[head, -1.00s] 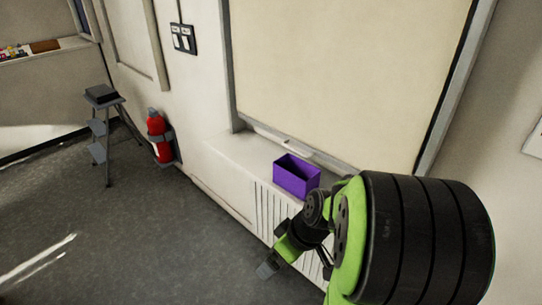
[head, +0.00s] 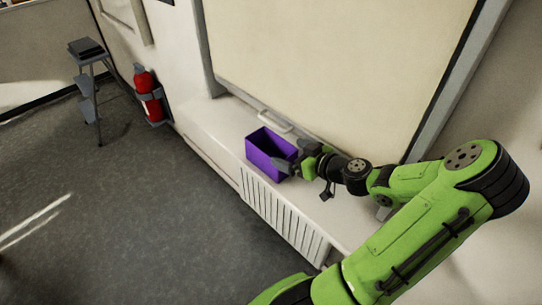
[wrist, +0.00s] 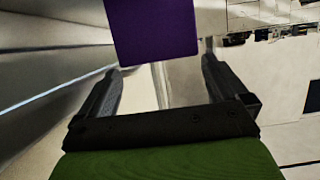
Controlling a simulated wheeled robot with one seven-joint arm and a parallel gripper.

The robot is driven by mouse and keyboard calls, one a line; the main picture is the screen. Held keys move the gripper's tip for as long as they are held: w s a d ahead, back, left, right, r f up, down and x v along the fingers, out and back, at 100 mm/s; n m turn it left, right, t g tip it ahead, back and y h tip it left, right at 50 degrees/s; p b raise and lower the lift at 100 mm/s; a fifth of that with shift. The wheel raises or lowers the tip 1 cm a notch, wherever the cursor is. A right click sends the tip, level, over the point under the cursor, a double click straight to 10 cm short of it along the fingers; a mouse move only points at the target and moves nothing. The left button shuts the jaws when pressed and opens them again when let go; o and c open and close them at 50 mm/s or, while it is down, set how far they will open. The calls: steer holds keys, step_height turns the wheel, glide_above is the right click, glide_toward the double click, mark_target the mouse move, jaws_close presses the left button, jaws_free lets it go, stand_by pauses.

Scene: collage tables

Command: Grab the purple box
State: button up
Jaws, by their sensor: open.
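The purple box (head: 266,151) is an open-topped box on the white ledge (head: 225,130) below the large cream panel. In the head view my gripper (head: 290,160) is at the box's right end, with its fingers close to that end. In the wrist view the box (wrist: 152,28) fills the top middle, just ahead of the fingertips. My gripper (wrist: 163,70) is open there, with nothing between its fingers. I cannot tell whether a finger touches the box. The box's right end is partly hidden behind my gripper in the head view.
A white handle-like piece (head: 275,121) lies on the ledge behind the box. A slatted vent (head: 285,215) is in the ledge's front. A red fire extinguisher (head: 148,95) and a grey step stool (head: 88,80) stand to the left. The floor in front is clear.

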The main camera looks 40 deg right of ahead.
glide_above(276, 148)
steer(key=s+a, duration=0.4)
step_height(276, 148, down, 2)
steer(key=shift+w+d+f, duration=0.1)
steer(key=shift+d+f, duration=0.05)
steer(key=c, duration=1)
